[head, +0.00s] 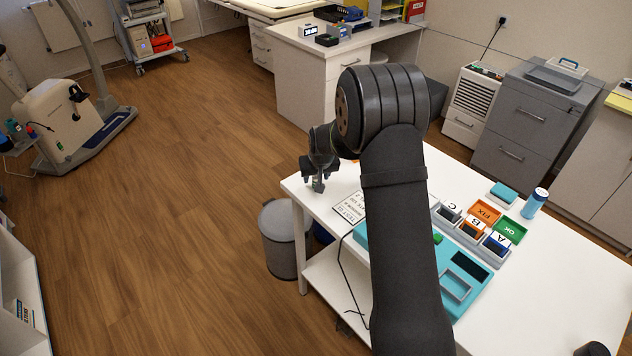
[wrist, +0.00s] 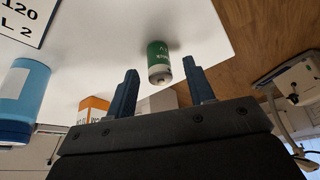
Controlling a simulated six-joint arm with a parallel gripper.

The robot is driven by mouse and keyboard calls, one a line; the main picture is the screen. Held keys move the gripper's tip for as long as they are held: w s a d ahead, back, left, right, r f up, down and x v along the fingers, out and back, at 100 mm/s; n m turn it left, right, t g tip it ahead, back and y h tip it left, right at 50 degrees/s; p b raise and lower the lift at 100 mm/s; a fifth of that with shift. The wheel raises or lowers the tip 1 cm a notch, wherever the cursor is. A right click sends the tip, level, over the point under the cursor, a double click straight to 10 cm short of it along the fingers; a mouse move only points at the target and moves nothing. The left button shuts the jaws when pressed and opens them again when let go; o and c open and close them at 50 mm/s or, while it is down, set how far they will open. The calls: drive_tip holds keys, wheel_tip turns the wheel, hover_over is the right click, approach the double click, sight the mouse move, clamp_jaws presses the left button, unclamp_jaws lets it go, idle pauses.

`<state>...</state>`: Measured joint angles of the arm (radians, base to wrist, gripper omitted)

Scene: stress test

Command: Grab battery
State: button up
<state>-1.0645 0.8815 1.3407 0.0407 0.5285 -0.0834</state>
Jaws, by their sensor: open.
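The battery (wrist: 158,55), a green cylinder with a pale end, shows in the wrist view near the table's edge. My gripper (head: 318,186) is over the far left corner of the white table in the head view. In the wrist view my gripper (wrist: 161,68) is open, with one dark blue finger on each side of the battery. The battery's near end lies about level with the fingertips in the picture. I cannot tell whether the fingers touch it. I cannot make the battery out in the head view.
A blue cylinder (wrist: 25,85) and an orange-and-white object (wrist: 92,108) are left of the fingers in the wrist view. The white table (head: 570,290) holds an orange FIX tray (head: 485,212), green OK tray (head: 510,230), blue bottle (head: 534,205) and teal station (head: 455,312). My arm hides its middle.

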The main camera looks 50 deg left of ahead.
drive_tip(key=shift+x, duration=0.75)
drive_tip(key=shift+c, duration=0.2)
clamp_jaws()
drive_tip(key=shift+r, duration=0.1)
